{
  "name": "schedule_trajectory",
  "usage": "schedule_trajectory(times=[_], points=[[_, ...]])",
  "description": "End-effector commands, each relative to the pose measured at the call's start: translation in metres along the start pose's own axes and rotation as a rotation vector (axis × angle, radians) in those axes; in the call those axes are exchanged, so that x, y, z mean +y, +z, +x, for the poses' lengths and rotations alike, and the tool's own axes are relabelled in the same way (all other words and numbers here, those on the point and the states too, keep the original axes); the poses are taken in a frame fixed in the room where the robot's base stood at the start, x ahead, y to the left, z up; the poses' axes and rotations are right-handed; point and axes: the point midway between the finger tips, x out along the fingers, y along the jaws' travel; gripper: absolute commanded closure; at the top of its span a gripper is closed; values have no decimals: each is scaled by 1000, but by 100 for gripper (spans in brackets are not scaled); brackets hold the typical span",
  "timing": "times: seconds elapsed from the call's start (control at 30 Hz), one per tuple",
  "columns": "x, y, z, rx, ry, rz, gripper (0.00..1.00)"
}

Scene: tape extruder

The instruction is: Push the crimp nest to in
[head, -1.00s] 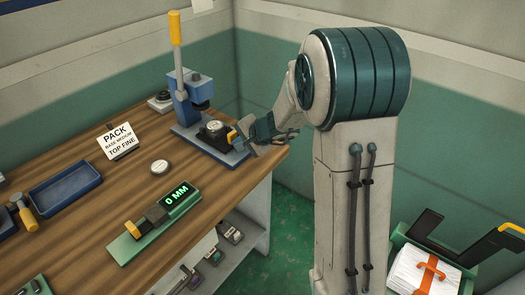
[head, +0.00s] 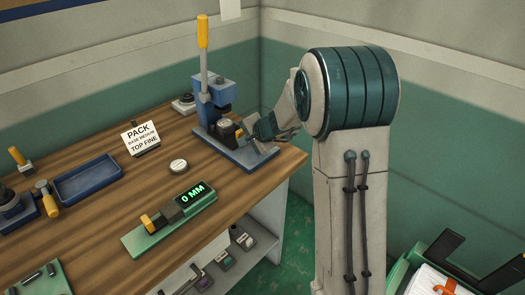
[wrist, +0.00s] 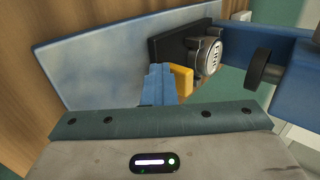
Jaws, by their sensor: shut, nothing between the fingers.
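The crimp nest (head: 226,129) is a dark block on the blue base plate (head: 258,162) of the lever press (head: 212,92). It sits close in front of and under the press head. In the wrist view the nest (wrist: 172,44) carries a round silver piece (wrist: 208,52) and has a yellow tab (wrist: 182,79). My gripper (wrist: 158,82) is shut and empty, its fingertips right by the yellow tab; they seem to touch it. In the head view my gripper (head: 250,139) is on the near right side of the nest, low over the plate.
The press's yellow-gripped lever (head: 203,32) stands upright. A sign (head: 140,137), a round white disc (head: 178,166), a blue tray (head: 88,179) and a green gauge reading 0 MM (head: 170,220) lie on the wooden bench. The bench's right edge is near my arm.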

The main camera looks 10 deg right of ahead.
Motion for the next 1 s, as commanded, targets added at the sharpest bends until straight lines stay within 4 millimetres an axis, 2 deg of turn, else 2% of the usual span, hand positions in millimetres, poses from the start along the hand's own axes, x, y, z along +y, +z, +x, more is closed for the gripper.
schedule_trajectory(times=[0.03, 0.23, 0.3, 0.6, 0.8, 1.0], points=[[0, -5, -4, 12, -8, 1, 100], [23, -2, -22, 1, -6, -8, 100], [15, 1, -42, -4, -7, -12, 100], [20, -5, -103, 5, -3, 0, 100], [20, -4, -121, 2, -2, -2, 100], [21, -3, -124, -1, -1, -2, 100]])
